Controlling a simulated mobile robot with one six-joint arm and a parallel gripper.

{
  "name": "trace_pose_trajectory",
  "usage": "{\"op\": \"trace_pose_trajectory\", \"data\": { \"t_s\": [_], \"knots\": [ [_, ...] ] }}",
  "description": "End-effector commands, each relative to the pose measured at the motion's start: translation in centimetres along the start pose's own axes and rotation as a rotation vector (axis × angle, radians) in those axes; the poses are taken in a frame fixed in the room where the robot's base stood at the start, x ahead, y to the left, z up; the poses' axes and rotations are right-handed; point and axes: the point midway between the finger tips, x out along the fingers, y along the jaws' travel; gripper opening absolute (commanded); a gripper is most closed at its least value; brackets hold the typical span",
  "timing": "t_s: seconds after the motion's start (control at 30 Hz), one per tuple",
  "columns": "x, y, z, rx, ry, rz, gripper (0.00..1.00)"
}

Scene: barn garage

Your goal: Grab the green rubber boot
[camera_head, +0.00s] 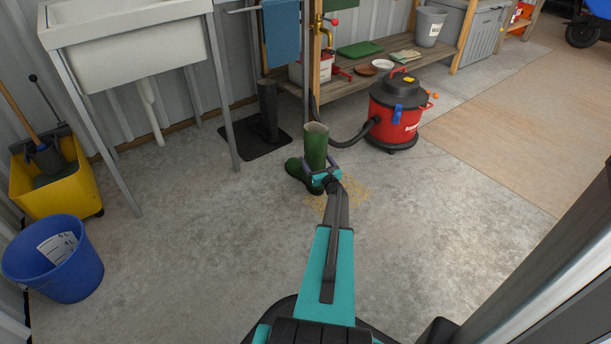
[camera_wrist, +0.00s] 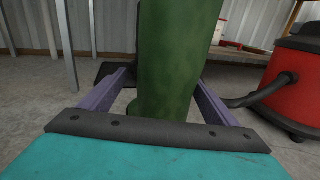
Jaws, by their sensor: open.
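The green rubber boot (camera_head: 315,146) stands upright on the concrete floor, its toe pointing left in the head view. A second green boot foot or toe part shows low at its left (camera_head: 299,172). In the wrist view the boot's green shaft (camera_wrist: 176,65) fills the middle and stands between the two purple-grey fingers. My gripper (camera_head: 320,168) is open around the boot's lower shaft, with one finger on each side. In the wrist view my gripper (camera_wrist: 158,92) shows a gap beside the left finger. The boot's sole is hidden behind my gripper.
A red vacuum (camera_head: 394,115) with a black hose stands right of the boot. A sink (camera_head: 130,45), a yellow mop bucket (camera_head: 85,180) and a blue bucket (camera_head: 55,262) are at left.

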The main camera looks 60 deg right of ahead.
Motion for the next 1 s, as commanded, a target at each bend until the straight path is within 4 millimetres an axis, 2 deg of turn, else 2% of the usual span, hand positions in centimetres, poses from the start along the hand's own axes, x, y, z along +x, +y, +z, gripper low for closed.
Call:
{"op": "trace_pose_trajectory", "data": {
  "t_s": [0.13,0.7,1.0],
  "knots": [
    [1.05,0.00,-0.12,0.001,0.001,0.000,0.83],
    [1.08,0.05,-0.01,0.001,0.001,0.000,0.83],
    [1.09,0.08,-0.02,0.001,0.001,0.000,0.32]
  ]
}}
